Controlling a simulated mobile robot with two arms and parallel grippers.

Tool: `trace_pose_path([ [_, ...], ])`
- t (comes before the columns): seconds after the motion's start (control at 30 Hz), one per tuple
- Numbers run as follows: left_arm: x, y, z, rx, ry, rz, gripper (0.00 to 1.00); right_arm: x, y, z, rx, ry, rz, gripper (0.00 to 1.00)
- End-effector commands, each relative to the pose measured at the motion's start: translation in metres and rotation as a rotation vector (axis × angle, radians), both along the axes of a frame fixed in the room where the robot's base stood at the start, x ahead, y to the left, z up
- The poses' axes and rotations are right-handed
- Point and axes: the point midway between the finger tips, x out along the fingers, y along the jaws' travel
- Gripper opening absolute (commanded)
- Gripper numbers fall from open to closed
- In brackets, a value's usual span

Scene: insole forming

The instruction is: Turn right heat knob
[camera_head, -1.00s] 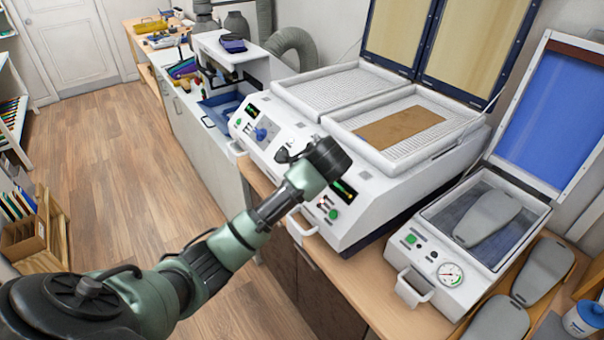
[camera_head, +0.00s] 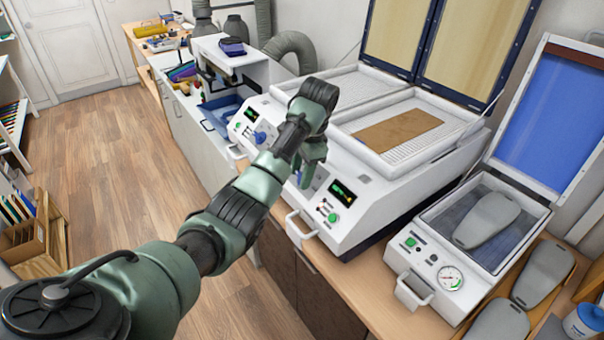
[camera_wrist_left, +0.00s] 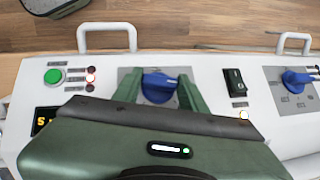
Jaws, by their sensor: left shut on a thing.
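The right heat knob (camera_wrist_left: 160,86) is blue and sits on the grey plate of the white heater's front panel. In the left wrist view it lies between the two green fingers of my left gripper (camera_wrist_left: 157,92), which is shut on it. In the head view my left gripper (camera_head: 308,172) points down at the front panel and hides most of this knob. The other blue knob (camera_head: 260,137) is further left on the panel; it also shows at the right of the left wrist view (camera_wrist_left: 298,79). My right gripper is not in view.
The white heater (camera_head: 385,190) has a brown sheet (camera_head: 398,130) on its right bed. A green button (camera_head: 333,217), a lit display (camera_head: 343,192) and a front handle (camera_head: 300,228) are close to my gripper. A vacuum press (camera_head: 440,262) with grey insoles stands at right.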

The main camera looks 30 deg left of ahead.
Motion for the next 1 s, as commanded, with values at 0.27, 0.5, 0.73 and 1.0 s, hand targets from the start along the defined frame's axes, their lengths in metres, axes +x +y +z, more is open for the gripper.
trace_pose_path([
  [0.27,-0.0011,0.0025,-0.0015,-0.094,0.046,0.119,0.01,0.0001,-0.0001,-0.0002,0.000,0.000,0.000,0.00],
  [0.5,-0.0014,0.0030,-0.0026,-0.129,0.062,0.162,0.01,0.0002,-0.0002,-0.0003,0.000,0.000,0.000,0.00],
  [0.73,-0.0016,0.0028,-0.0033,-0.137,0.066,0.170,0.01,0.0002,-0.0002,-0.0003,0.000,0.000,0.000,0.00],
  [1.0,-0.0022,0.0026,-0.0039,-0.137,0.069,0.170,0.50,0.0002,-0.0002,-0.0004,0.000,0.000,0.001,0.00],
])
